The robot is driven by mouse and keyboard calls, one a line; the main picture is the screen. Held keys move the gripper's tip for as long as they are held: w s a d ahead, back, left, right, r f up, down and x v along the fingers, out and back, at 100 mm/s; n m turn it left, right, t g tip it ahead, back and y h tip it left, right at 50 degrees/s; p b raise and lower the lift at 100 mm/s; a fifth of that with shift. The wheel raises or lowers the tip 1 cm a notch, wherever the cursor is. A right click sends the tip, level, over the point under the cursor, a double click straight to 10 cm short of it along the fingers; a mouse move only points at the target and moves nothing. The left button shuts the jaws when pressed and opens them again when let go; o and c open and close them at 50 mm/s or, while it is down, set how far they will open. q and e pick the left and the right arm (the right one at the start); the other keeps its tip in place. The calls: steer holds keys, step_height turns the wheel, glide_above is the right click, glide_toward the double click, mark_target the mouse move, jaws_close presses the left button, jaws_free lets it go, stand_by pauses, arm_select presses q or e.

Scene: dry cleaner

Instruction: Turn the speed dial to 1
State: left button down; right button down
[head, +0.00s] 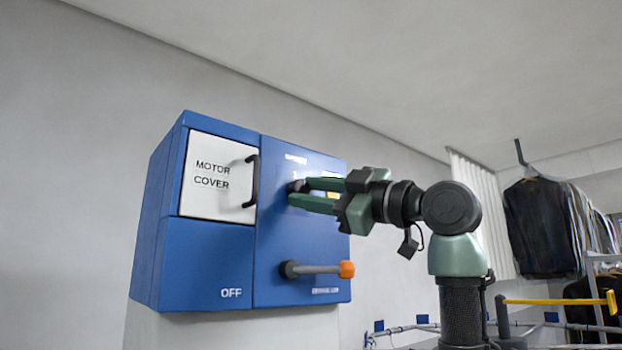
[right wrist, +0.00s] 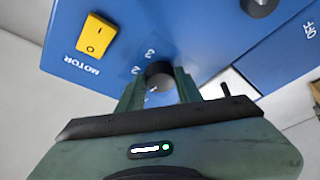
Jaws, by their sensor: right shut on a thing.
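The black speed dial (head: 296,186) sticks out of the front of a blue control box (head: 275,225). My right gripper (head: 305,192) comes in from the right with its green fingers on either side of the dial, shut on it. In the right wrist view the round dial (right wrist: 159,72) sits between the fingertips of my right gripper (right wrist: 160,85). White numerals 3 and 2 show beside it, upside down or tilted. A small mark shows below the dial, too small to read. I cannot tell where the dial points. My left gripper is not in view.
A yellow rocker switch (right wrist: 95,36) labelled MOTOR is near the dial. A lever with an orange end (head: 347,269) juts out below my gripper. A white motor cover (head: 213,178) with a black handle (head: 252,180) is to the left. Dark garments (head: 545,225) hang at the right.

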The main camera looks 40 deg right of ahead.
steer(key=shift+d+r+n+g+p, duration=0.15)
steer(key=shift+n+g+p, duration=0.35)
steer(key=shift+n+p, duration=0.75)
steer(key=shift+n, duration=0.25)
steer(key=c, duration=0.9)
jaws_free()
steer(key=shift+c, duration=0.2)
steer(key=b+v, duration=0.3)
steer(key=v, duration=0.4)
steer(key=shift+s+d+b, duration=0.2)
steer(key=shift+s+b, duration=0.1)
steer(key=shift+b, duration=0.05)
